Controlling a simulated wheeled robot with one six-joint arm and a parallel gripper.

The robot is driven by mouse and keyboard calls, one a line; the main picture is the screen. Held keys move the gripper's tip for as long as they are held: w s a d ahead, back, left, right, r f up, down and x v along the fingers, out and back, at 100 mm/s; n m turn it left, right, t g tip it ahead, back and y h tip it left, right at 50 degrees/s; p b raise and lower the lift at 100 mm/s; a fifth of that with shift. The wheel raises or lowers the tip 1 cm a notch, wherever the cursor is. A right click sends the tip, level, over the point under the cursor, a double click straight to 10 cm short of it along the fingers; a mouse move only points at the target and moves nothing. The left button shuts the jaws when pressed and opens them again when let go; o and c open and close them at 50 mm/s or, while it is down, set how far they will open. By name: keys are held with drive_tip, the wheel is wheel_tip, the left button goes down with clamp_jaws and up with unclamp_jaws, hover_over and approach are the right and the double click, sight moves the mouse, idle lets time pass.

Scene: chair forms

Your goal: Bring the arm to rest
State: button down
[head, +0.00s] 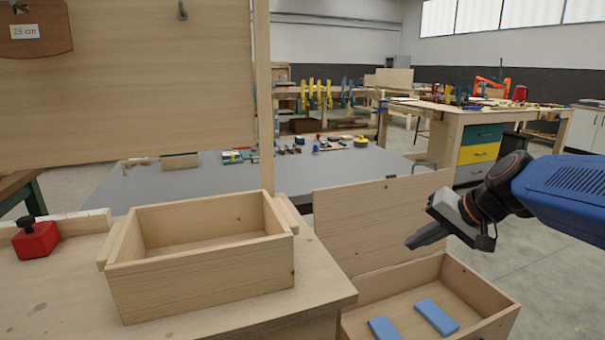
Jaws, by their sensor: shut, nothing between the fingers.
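My gripper (426,238) is at the right of the head view, at the end of my blue and black arm. Its fingers are shut, with nothing held. They point left and slightly down. The gripper hangs in the air, in the picture above an open wooden box (487,292) with two blue blocks, one (436,317) near its middle and one (383,329) at the lower picture edge. It looks apart from the box and from the upright wooden panel (365,225) behind it.
An empty wooden box (200,290) stands on the wooden bench (60,300) at left. A red block with a black knob (36,240) sits beside it. A tall wooden board (130,90) rises behind. A grey table (350,165) and workbench (480,115) stand farther back. Open floor (560,250) shows at right.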

drive_tip(key=s+d+f+n+h, duration=0.1)
drive_tip(key=s+f, duration=0.4)
drive_tip(key=s, duration=0.5)
drive_tip(key=s+d+f+n+g+h, duration=0.1)
drive_tip(key=s+f+n+h, duration=0.2)
drive_tip(key=s, duration=0.7)
wheel_tip(320, 180, down, 2)
drive_tip(key=shift+s+d+f+n+g+h, duration=0.1)
drive_tip(key=shift+s+d+n+g+h, duration=0.1)
drive_tip(key=shift+d+n+g+h, duration=0.15)
